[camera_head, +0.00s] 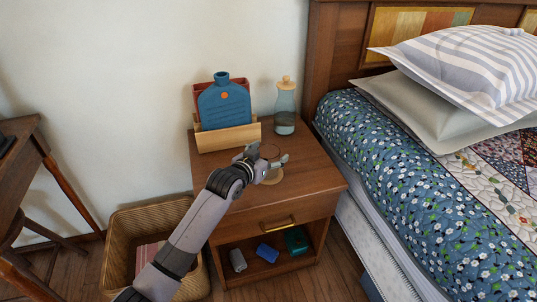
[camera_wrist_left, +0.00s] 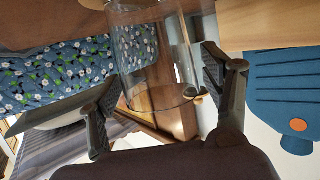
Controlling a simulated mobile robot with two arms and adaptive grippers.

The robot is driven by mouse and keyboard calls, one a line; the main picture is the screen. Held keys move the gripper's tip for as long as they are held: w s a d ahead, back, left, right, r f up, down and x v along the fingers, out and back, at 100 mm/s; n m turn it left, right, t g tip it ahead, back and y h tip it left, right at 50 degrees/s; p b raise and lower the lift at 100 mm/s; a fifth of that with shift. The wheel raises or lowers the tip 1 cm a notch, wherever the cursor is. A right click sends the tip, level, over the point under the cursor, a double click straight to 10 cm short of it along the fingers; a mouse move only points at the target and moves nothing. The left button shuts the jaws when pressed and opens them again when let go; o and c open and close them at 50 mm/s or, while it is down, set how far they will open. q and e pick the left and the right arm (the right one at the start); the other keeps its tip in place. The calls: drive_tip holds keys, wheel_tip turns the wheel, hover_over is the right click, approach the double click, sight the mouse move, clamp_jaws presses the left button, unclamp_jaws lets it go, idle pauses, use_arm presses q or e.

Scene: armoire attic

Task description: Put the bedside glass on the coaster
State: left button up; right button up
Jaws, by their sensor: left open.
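The clear glass (camera_wrist_left: 160,62) fills the middle of the left wrist view, upright but seen upside down there. I cannot tell whether the glass rests on the nightstand. My right gripper is not in view.
The wooden nightstand (camera_head: 318,184) stands beside the bed (camera_head: 400,170). A corked carafe (camera_head: 285,110) and a wooden holder (camera_head: 226,136) with a blue bottle-shaped piece (camera_head: 224,104) stand at its back. A wicker basket (camera_head: 120,238) stands left. The nightstand's right front is clear.

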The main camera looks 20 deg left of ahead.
use_arm(q)
drive_tip(key=shift+r, duration=0.1)
drive_tip(key=shift+s+r, duration=0.1)
drive_tip(key=shift+s, duration=0.1)
drive_tip(key=p+v, duration=0.3)
drive_tip(key=v, duration=0.8)
drive_tip(key=shift+s, duration=0.25)
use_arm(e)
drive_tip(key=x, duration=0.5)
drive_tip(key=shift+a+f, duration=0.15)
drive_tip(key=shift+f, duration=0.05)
